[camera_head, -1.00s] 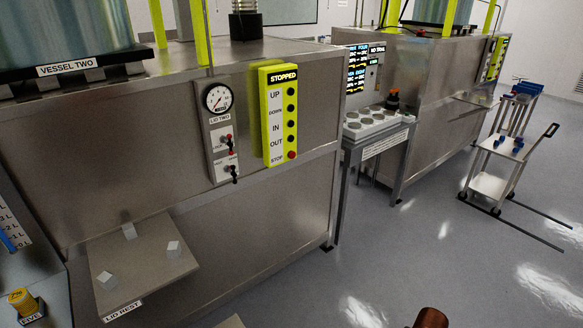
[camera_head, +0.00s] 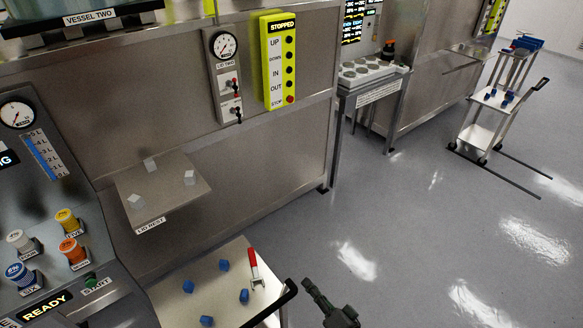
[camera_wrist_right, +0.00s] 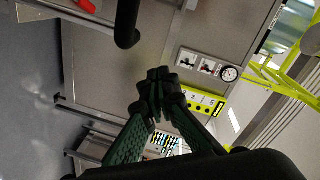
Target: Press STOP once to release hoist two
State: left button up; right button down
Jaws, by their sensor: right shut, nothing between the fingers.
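The yellow-green hoist pendant (camera_head: 266,75) hangs on the steel front of vessel two. Its display (camera_head: 282,25) reads STOPPED. Below are the black buttons UP, DOWN, IN and OUT, with the red STOP button (camera_head: 290,99) at the bottom. My right gripper (camera_head: 309,285) is low in the head view, well below and apart from the pendant. In the right wrist view my right gripper (camera_wrist_right: 157,78) is shut and empty. Part of the pendant (camera_wrist_right: 208,104) shows behind its fingers there; the STOP button is not clear in that view. My left gripper is out of view.
A lid gauge panel (camera_head: 224,80) with small levers is left of the pendant. The lid rest shelf (camera_head: 185,200) juts out below. A tray (camera_head: 172,292) with blue pieces and a red-handled tool (camera_head: 254,266) is left of my right gripper.

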jog(key=a+r+m, duration=0.1)
jog(key=w+a+r+t+y+b, duration=0.1)
jog(key=a, duration=0.1)
jog(key=a+r+m+t, duration=0.1)
jog(key=r, duration=0.1)
jog(key=shift+w+a+m+y, duration=0.15)
jog(key=shift+w+m+y, duration=0.15)
jog(key=shift+w+y, duration=0.1)
pick_arm(q)
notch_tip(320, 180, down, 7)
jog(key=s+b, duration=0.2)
jog(key=b, duration=0.3)
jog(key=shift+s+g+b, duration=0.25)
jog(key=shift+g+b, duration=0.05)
pick_arm(e)
notch_tip(320, 180, up, 7)
jog(key=s+a+m+t+h, duration=0.1)
jog(key=m+t+h, duration=0.9)
jog(key=m, duration=1.4)
jog(key=shift+s+a+t+h, duration=0.25)
jog(key=shift+s+t+h, duration=0.05)
jog(key=shift+s, duration=0.25)
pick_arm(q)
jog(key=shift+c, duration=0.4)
